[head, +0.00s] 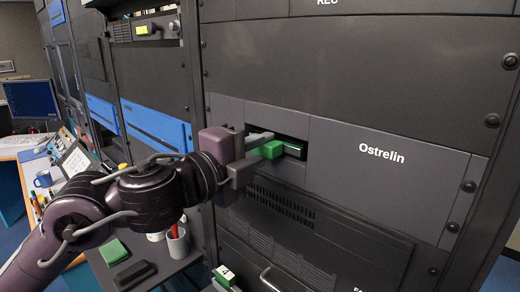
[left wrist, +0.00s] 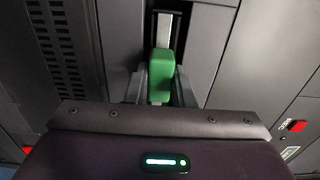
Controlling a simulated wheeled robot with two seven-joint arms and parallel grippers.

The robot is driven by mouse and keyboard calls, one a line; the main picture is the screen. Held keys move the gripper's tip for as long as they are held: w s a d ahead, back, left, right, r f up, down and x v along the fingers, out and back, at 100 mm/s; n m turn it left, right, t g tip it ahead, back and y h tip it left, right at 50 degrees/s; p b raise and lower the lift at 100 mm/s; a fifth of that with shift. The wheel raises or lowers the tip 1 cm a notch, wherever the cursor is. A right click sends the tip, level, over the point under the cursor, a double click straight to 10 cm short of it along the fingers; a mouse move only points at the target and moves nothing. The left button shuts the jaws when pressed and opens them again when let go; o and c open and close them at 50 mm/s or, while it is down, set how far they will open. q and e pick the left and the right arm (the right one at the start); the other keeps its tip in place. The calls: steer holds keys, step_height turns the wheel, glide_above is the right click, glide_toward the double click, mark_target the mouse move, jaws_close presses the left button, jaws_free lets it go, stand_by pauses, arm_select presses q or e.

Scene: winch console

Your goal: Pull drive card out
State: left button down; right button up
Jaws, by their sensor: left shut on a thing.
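The drive card's green handle (head: 270,150) sticks out of a dark slot (head: 296,139) in the grey panel labelled Ostrelin (head: 390,172). My left gripper (head: 260,154) reaches in from the left and is shut on the green handle. In the left wrist view the green handle (left wrist: 161,76) sits between the two grey fingers of my left gripper (left wrist: 160,90), with a light strip of the card (left wrist: 165,28) behind it in the slot. The rest of the card is hidden inside the panel. My right gripper is not in view.
A green-and-white piece (head: 225,275) shows at the bottom below the panel. A cup with red items (head: 178,243) and a green block (head: 114,252) are on the grey surface at lower left. A desk with a monitor (head: 32,99) stands at far left.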

arm_select(q)
steer(key=shift+s+a, duration=0.65)
steer(key=shift+a, duration=0.05)
steer(key=v, duration=0.4)
steer(key=shift+s+a, duration=0.15)
stand_by(0.5)
steer(key=v, duration=0.3)
steer(key=shift+r, duration=0.1)
stand_by(0.4)
